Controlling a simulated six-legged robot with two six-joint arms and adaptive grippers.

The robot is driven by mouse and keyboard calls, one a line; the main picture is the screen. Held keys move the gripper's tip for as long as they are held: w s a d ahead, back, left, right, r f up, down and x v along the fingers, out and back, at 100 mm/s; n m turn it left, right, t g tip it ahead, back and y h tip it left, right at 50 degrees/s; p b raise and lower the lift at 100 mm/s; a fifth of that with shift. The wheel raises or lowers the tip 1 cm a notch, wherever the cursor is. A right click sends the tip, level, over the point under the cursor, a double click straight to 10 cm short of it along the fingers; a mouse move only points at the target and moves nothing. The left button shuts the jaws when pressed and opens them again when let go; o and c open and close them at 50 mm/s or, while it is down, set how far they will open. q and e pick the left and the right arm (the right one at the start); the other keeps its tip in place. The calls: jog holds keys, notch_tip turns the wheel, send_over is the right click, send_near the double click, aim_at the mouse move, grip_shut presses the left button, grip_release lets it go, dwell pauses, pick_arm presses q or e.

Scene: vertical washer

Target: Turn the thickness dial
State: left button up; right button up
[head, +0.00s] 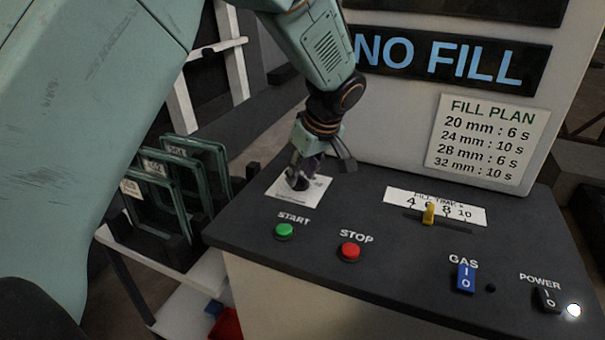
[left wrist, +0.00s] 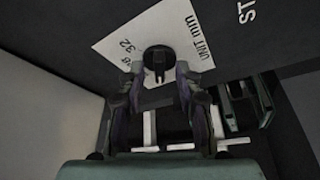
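The thickness dial (head: 299,184) is a small black knob on a white label plate (head: 315,192) at the back left of the dark panel. In the left wrist view the dial (left wrist: 158,58) sits between the fingertips, and its label reads "32" and "UNIT mm". My left gripper (head: 302,168) points down over the dial. In the left wrist view its fingers (left wrist: 158,74) are spread, one on each side of the knob, with a narrow gap seeming to show. Contact cannot be made out. My right gripper is not in view.
On the panel are a green START button (head: 284,231), a red STOP button (head: 350,252), a yellow fill-time slider (head: 429,213), a blue GAS switch (head: 466,278) and a POWER switch (head: 547,299). A FILL PLAN sign (head: 487,138) stands behind. Framed glass panes (head: 190,170) stand at left.

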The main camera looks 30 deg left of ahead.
pick_arm(q)
jog(key=shift+s+d, duration=0.25)
jog(key=shift+d, duration=0.05)
jog(key=shift+w+a+f, duration=0.2)
jog(key=shift+w+a, duration=0.15)
jog(key=shift+c, duration=1.2)
jog(key=shift+s+d+r, duration=0.15)
jog(key=shift+d, duration=0.05)
grip_shut()
